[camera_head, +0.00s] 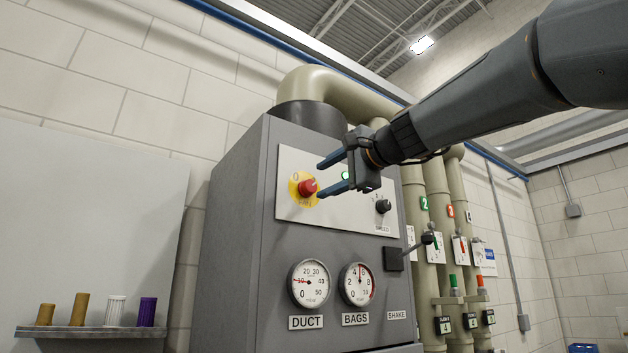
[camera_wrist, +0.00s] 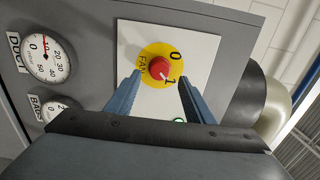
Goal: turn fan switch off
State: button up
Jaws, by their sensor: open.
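The fan switch (camera_head: 308,187) is a red knob on a yellow round plate, on a pale panel of the grey cabinet. In the wrist view the fan switch (camera_wrist: 160,68) shows the plate's marks 0, 1 and FAN, and a pale line on the knob seems to point toward the 1. My gripper (camera_head: 320,180) is open, with its blue fingertips just in front of the knob. In the wrist view my gripper (camera_wrist: 160,76) has one finger on each side of the knob. I cannot tell whether they touch it.
A lit green lamp (camera_head: 345,175) and a black speed knob (camera_head: 382,206) share the panel. Below are the duct gauge (camera_head: 310,283), the bags gauge (camera_head: 356,284) and the shake lever (camera_head: 427,239). Pipes (camera_head: 432,220) stand at right; a shelf (camera_head: 90,332) is at left.

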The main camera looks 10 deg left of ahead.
aim_at(312, 186)
jog(key=shift+p+x, duration=1.05)
jog(key=shift+x, duration=1.55)
jog(key=c, duration=1)
jog(key=shift+c, duration=0.2)
